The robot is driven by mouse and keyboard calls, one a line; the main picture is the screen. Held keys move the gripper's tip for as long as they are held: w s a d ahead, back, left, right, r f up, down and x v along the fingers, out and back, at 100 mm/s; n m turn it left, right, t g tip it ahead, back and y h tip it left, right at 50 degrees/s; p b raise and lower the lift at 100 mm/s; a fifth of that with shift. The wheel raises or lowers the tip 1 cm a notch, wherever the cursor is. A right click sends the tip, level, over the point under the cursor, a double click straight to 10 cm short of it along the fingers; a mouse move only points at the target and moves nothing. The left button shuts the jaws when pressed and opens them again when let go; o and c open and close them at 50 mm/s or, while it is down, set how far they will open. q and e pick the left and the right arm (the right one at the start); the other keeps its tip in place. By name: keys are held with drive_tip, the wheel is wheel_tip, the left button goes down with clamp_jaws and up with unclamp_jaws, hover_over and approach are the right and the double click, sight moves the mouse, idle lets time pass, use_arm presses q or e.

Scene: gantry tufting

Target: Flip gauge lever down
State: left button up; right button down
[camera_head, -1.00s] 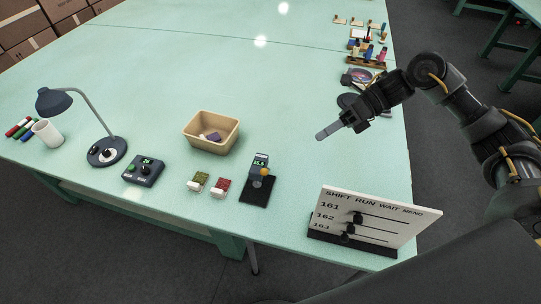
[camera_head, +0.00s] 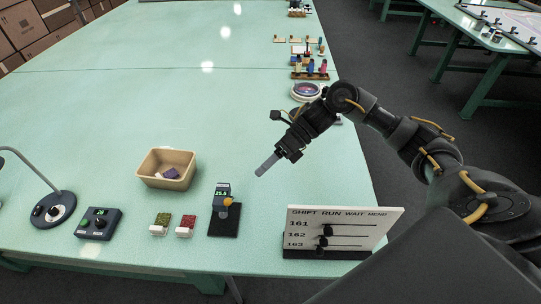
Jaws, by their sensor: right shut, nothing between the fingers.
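The gauge (camera_head: 222,194) is a small dark stand with a lit green readout, on a black base plate (camera_head: 226,222) near the table's front edge. An orange-yellow knob (camera_head: 228,201) shows at its right side, likely the lever's end; the lever's exact angle is too small to tell. My right gripper (camera_head: 266,165) is shut and empty. It is above the table, up and to the right of the gauge, apart from it, with its fingers pointing down and left. My left gripper is not in view.
A white board with sliders (camera_head: 345,226) stands right of the gauge. Left of it are red (camera_head: 186,225) and green (camera_head: 161,223) blocks, a dark control box (camera_head: 98,223) and a lamp (camera_head: 50,207). A tan bin (camera_head: 166,168) sits behind. The table's middle (camera_head: 130,100) is clear.

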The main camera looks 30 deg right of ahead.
sight(231, 200)
drive_tip(key=p+x, duration=0.3)
drive_tip(key=x, duration=0.4)
drive_tip(key=shift+a, duration=0.3)
drive_tip(key=shift+s+a+f+p, duration=0.1)
drive_tip(key=shift+a+f+p, duration=0.4)
drive_tip(key=shift+a+f, duration=0.1)
